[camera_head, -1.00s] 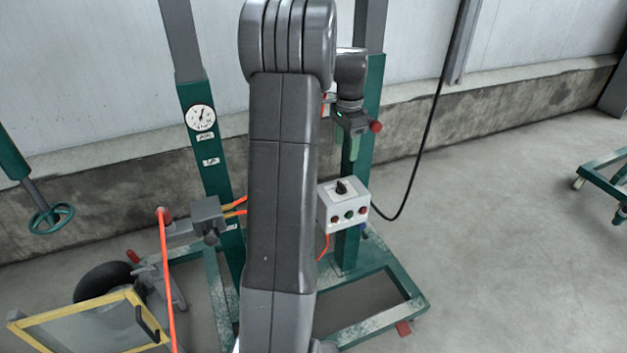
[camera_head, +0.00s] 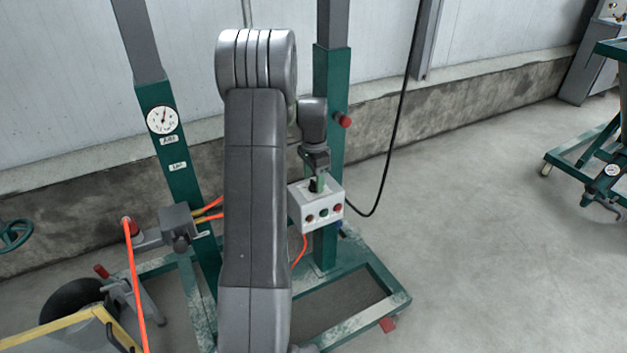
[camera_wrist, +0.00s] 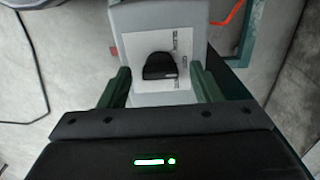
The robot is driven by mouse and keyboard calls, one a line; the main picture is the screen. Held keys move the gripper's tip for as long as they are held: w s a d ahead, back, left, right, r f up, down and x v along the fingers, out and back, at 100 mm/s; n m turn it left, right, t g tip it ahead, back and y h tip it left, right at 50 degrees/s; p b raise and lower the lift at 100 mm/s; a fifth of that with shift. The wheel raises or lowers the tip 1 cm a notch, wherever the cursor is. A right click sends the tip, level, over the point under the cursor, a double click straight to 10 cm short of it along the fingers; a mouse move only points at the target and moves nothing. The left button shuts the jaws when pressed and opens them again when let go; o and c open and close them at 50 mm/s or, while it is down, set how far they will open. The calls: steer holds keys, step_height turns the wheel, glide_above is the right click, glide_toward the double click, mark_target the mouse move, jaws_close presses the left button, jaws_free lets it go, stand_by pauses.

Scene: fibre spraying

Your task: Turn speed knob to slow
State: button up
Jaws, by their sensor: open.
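The black speed knob (camera_wrist: 160,66) sits on a white label plate on top of the control box (camera_wrist: 130,18). In the wrist view my gripper (camera_wrist: 160,80) is open, with one green finger on each side of the knob, and a gap shows between each finger and the knob. In the head view my gripper (camera_head: 319,178) points down at the top of the white control box (camera_head: 318,221), and the knob (camera_head: 314,186) is partly hidden by the fingers. The box front has small coloured buttons. The label's print is too small to read.
The box is fixed to a green post (camera_head: 327,130) with a red knob (camera_head: 343,121). A black cable (camera_head: 387,160) hangs to its right. Orange hoses run at the left. A gauge (camera_head: 162,120) is on the other post.

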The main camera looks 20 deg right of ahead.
steer(key=shift+f, duration=0.25)
steer(key=c, duration=1)
steer(key=shift+r, duration=0.1)
steer(key=n+p, duration=0.2)
steer(key=n, duration=0.2)
steer(key=shift+n, duration=0.4)
steer(key=shift+n+p, duration=0.45)
steer(key=shift+n, duration=2.15)
steer(key=shift+d, duration=0.1)
